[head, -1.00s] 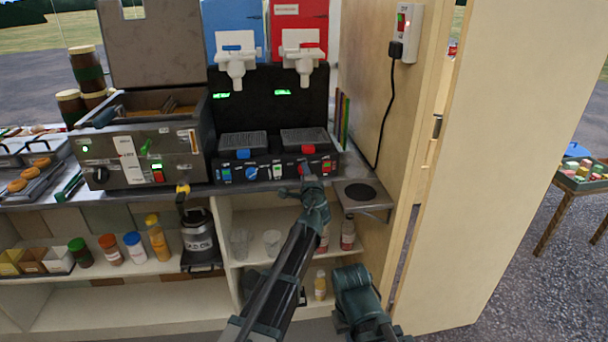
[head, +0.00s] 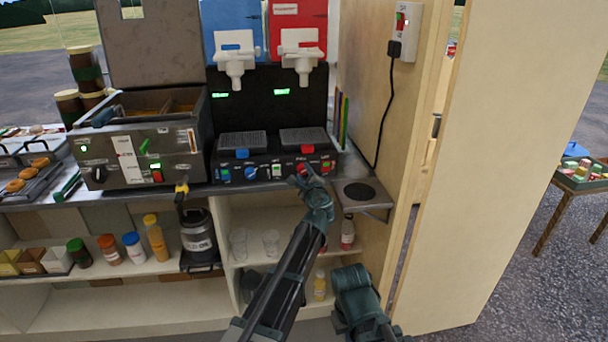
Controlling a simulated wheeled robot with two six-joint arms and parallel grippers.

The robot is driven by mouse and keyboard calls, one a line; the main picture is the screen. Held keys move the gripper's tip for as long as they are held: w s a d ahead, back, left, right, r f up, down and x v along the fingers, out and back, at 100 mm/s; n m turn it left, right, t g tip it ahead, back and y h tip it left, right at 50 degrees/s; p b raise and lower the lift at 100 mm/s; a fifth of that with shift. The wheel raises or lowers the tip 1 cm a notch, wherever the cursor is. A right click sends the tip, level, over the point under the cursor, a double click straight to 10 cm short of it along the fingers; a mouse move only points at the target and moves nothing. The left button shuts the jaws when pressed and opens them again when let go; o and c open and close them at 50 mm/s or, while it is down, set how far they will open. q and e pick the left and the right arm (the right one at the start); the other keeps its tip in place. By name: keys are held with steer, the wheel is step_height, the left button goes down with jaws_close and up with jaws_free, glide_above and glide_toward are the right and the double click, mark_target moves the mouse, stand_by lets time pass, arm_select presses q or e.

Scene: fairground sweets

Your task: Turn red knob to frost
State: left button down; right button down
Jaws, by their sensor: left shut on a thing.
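The slush machine (head: 262,130) stands on the counter with a blue tank (head: 232,18) and a red tank (head: 298,14) above it. The red knob (head: 302,168) is on the right half of its front panel, and a blue knob (head: 250,172) is on the left half. My left gripper (head: 301,177) is at the panel, shut on the red knob and partly covering it. The knob's pointer and the small labels around it are too small to read. My right gripper is not in view.
A fryer (head: 150,140) stands left of the machine. A small shelf with a dark round pad (head: 360,191) juts out to the right, beside the wooden side wall (head: 375,110). Clear cups (head: 271,242) and bottles stand on the shelf below the counter.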

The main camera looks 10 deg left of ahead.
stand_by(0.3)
arm_select(q)
steer(key=shift+c, duration=2.2)
jaws_free()
